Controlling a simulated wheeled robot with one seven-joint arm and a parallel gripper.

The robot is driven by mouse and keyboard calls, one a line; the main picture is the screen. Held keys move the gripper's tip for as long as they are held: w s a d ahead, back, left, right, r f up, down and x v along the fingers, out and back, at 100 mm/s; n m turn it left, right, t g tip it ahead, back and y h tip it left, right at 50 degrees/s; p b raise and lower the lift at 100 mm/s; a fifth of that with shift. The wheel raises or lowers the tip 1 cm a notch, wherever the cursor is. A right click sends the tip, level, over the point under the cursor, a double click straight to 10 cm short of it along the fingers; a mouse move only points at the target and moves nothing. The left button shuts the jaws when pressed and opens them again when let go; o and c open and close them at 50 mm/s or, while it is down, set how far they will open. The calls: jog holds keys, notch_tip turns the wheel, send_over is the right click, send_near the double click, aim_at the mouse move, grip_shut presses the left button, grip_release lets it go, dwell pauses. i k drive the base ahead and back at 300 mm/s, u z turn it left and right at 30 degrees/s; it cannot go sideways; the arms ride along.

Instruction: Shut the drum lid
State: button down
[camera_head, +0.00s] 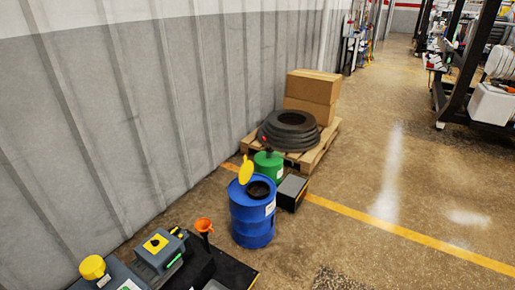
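A blue drum (252,220) stands upright on the floor near the middle of the view, close to the grey wall. Its yellow lid (246,171) is open and stands up at the left rear of the drum top. The dark round opening (259,189) in the drum top is uncovered. My gripper is not in this view.
A green drum (268,166) and a dark box (292,192) stand just behind the blue drum. An orange funnel (204,225) and grey equipment (160,250) sit front left.

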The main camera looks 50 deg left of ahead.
aim_at(246, 173)
jog(key=u, duration=0.1)
jog(key=i, duration=1.15)
jog(key=u, duration=0.6)
jog(key=i, duration=1)
jog(key=u, duration=1.4)
jog(key=i, duration=1)
jog(key=u, duration=0.6)
